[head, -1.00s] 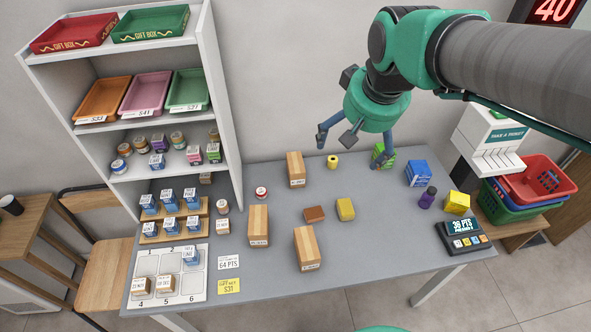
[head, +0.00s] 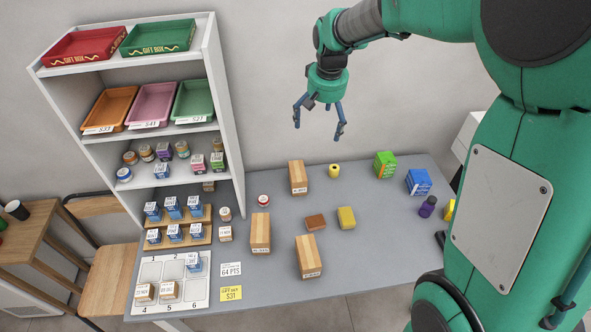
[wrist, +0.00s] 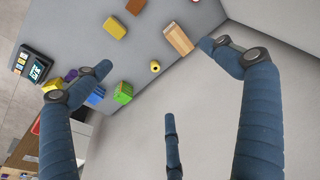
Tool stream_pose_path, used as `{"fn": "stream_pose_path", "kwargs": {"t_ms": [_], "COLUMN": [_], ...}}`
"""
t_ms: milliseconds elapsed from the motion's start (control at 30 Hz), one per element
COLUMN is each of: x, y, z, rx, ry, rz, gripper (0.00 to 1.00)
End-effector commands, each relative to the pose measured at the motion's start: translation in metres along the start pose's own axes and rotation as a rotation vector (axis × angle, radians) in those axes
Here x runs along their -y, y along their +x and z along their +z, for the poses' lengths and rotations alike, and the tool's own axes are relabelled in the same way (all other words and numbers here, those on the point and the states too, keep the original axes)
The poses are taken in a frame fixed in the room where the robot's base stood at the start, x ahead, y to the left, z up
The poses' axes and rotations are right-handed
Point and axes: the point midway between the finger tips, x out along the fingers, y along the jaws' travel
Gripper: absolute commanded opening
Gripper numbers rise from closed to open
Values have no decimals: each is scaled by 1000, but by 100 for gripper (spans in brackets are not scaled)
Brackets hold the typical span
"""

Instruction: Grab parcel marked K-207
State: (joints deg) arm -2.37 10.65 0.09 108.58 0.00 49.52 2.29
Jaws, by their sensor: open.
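Three tan wooden parcels stand on the grey table: one at the back (head: 298,178), one at the left (head: 260,232) and one at the front (head: 307,256). Each has a small white label low on its front, too small to read, so I cannot tell which is K-207. My gripper (head: 320,120) is open and empty, in the air above the table's back edge, above and a little right of the back parcel. In the wrist view my gripper's spread fingers (wrist: 165,100) hold nothing, and one parcel (wrist: 179,38) shows near a fingertip.
A yellow roll (head: 334,170), brown block (head: 315,218), yellow block (head: 346,218), green box (head: 385,164), blue box (head: 418,182) and purple bottle (head: 428,206) share the table. A white shelf (head: 222,120) stands left.

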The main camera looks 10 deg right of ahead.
Motion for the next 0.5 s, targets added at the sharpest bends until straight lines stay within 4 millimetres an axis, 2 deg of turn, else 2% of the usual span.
{"fn": "stream_pose_path", "kwargs": {"t_ms": [200, 500], "x": [5, 13], "y": [48, 122], "z": [-36, -75], "rx": [42, 96], "ry": [-1, -1], "rz": [1, 3], "gripper": [97, 97]}}
